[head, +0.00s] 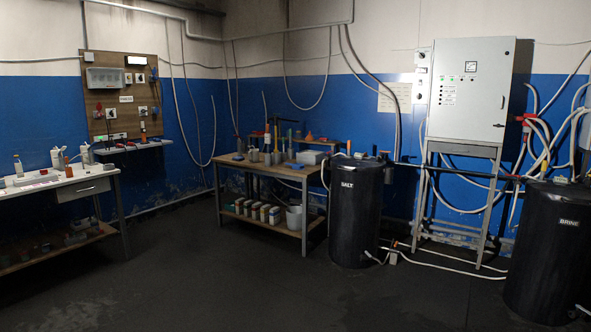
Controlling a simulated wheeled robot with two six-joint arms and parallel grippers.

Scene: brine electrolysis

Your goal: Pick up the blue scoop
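No blue scoop can be made out for certain at this distance. A small blue item (292,166) lies on top of the wooden workbench (262,171) at the back, near its front right part. It is too small to tell whether it is the scoop. A darker bluish item (237,157) lies on the left part of the same bench top, also unclear. Neither of my grippers shows in the head view.
A black SALT tank (356,215) stands right of the workbench. A black BRINE tank (548,255) is at the far right. A grey cabinet (470,88) stands between them. A white-topped table (60,188) holds bottles at left. The floor (220,280) in front is clear.

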